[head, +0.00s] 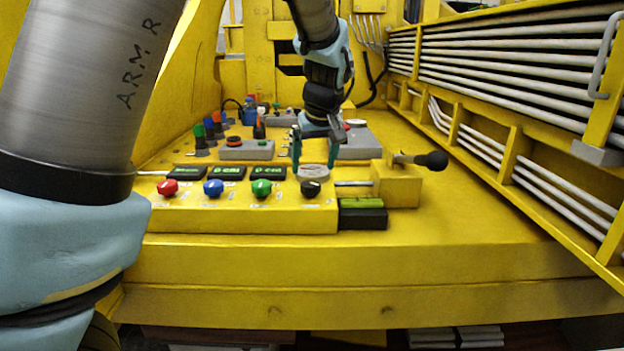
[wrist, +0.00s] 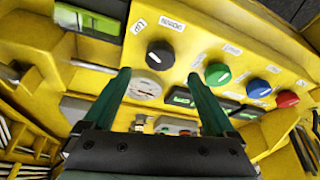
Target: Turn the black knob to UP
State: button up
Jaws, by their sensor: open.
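The black knob (head: 310,188) sits on the front face of the yellow control box, at the right end of a row of knobs. My gripper (head: 315,163) hangs above and behind the knob, over the round gauge (head: 312,172). In the wrist view my gripper (wrist: 158,75) is open and empty. Its two dark green fingers stand apart, with the knob just beyond the gap between their tips, not visibly touched.
Green (head: 261,188), blue (head: 213,188) and red (head: 167,188) knobs line up left of the black one. A yellow block with a black-handled lever (head: 432,160) stands to the right. Pipes run along the right wall. The yellow deck at front right is clear.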

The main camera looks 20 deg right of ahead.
jog(key=v, duration=0.4)
jog(key=shift+s+r+b, duration=0.15)
jog(key=shift+r+b, duration=0.15)
jog(key=shift+r, duration=0.05)
jog(key=w+a+f+g, duration=0.1)
jog(key=a+f, duration=0.3)
jog(key=a, duration=0.5)
jog(key=w+a+f+g, duration=0.1)
jog(key=a+f, duration=0.2)
jog(key=a, duration=0.7)
jog(key=s+a+f, duration=0.3)
jog(key=s+a, duration=0.1)
jog(key=a, duration=0.4)
jog(key=s+a+f, duration=0.3)
jog(key=s+a, duration=0.1)
jog(key=a, duration=0.5)
jog(key=shift+s+f+n+g, duration=0.3)
jog(key=shift+s+f+g, duration=0.05)
jog(key=shift+g, duration=0.05)
